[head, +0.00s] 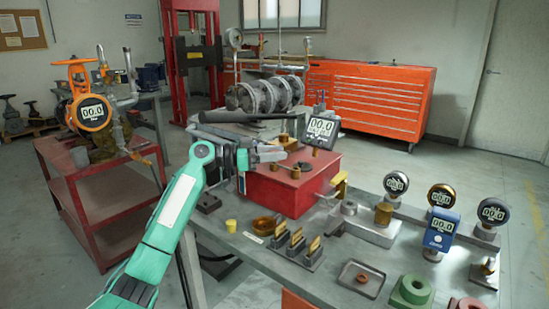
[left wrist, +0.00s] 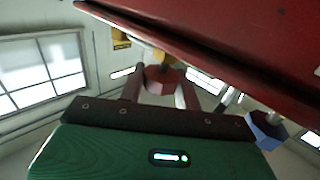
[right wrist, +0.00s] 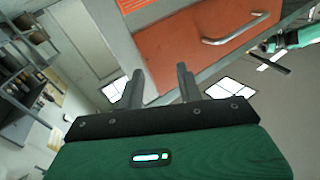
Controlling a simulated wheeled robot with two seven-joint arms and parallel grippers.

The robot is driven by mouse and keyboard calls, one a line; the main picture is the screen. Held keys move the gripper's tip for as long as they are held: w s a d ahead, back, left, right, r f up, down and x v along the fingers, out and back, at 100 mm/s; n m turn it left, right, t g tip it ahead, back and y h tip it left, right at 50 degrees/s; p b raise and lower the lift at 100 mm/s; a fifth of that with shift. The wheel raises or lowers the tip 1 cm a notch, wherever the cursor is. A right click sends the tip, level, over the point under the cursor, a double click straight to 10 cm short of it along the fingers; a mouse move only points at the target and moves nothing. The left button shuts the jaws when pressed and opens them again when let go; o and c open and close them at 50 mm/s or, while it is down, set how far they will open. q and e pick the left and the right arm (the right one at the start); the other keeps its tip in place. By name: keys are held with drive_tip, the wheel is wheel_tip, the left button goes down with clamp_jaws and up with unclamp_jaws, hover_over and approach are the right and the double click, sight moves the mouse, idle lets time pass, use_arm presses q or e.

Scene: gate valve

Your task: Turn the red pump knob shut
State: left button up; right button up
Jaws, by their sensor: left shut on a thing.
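The red pump box (head: 285,195) stands on the grey workbench, with a dark display reading 00.0 (head: 320,128) at its back right. My left gripper (head: 272,153) reaches in from the left, over the box's back left part. In the left wrist view the red knob (left wrist: 163,82) sits between the two fingers, with a brass-coloured part next to it. The left gripper is shut on this knob. In the head view I cannot clearly make out the knob at the fingers. My right gripper (right wrist: 160,85) shows only in its wrist view, open and empty.
Tagged brass-coloured pieces (head: 297,243), a small tray (head: 361,278) and several round gauges, one at the right (head: 491,211), stand on the bench. A red cart (head: 100,185) is at left. An orange drawer front (right wrist: 205,40) lies beyond my right gripper.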

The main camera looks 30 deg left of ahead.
use_arm(q)
drive_tip(key=shift+m+g+h+b, duration=0.3)
drive_tip(key=shift+b, duration=0.05)
use_arm(e)
drive_tip(key=shift+w+d+r+t, duration=0.2)
drive_tip(key=shift+r+t, duration=0.3)
drive_tip(key=shift+r, duration=0.25)
drive_tip(key=shift+w+d+r+t, duration=0.2)
drive_tip(key=shift+r+t, duration=0.3)
drive_tip(key=shift+r, duration=0.25)
drive_tip(key=shift+w+d+r+t, duration=0.2)
drive_tip(key=shift+r+t, duration=0.3)
drive_tip(key=shift+r, duration=0.25)
use_arm(q)
drive_tip(key=o, duration=1)
drive_tip(key=shift+c, duration=0.2)
drive_tip(key=v, duration=1.4)
use_arm(e)
drive_tip(key=shift+s+a+f+g, duration=0.1)
drive_tip(key=shift+a+f+g, duration=0.1)
drive_tip(key=shift+f+g, duration=0.3)
